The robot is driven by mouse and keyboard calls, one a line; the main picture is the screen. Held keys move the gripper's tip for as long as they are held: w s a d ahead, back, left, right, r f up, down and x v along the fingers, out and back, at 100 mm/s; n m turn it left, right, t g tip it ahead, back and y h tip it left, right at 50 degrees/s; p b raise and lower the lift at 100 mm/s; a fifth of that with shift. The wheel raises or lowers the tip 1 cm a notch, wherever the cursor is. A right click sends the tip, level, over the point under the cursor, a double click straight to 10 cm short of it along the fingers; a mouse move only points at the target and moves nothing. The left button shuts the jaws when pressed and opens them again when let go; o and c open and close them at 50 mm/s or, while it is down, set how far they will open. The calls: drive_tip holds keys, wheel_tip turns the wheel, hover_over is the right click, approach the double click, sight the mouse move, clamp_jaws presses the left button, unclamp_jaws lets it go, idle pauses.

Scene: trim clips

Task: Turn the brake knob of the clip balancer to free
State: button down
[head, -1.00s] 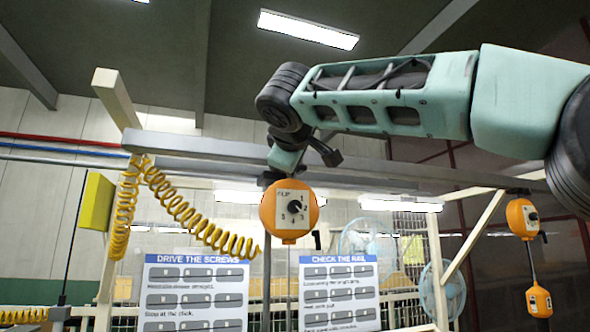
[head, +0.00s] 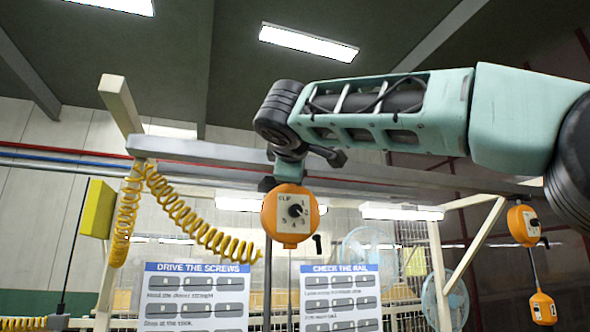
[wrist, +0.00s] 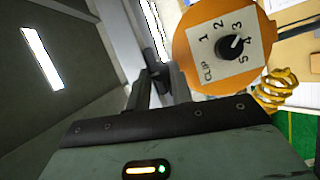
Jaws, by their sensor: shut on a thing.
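The clip balancer (head: 272,222) is an orange round body hanging under the rail. Its pale face plate bears CLIP, the numbers 1 to 5 and a black dial (head: 295,210). In the wrist view the balancer (wrist: 188,50) is at the upper right, its dial (wrist: 229,46) turned sideways. A small black lever (head: 317,243), possibly the brake knob, sticks out at its lower right, apart from my gripper. My gripper (wrist: 160,88) is at the balancer's top edge, shut on a dark piece (wrist: 152,58); I cannot tell whether this is the brake knob. The fingertips are partly hidden.
The grey rail (head: 205,152) runs just behind my arm. A yellow coiled hose (head: 190,213) hangs at the left. A second orange balancer (head: 523,224) hangs at the far right. Two instruction boards (head: 197,267) stand below. Space below the balancer looks open.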

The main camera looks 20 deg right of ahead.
drive_tip(key=c, duration=1.2)
unclamp_jaws()
drive_tip(key=shift+c, duration=0.2)
drive_tip(key=b+v, duration=0.5)
drive_tip(key=v, duration=1.2)
drive_tip(key=shift+s, duration=0.15)
drive_tip(key=shift+a, duration=0.15)
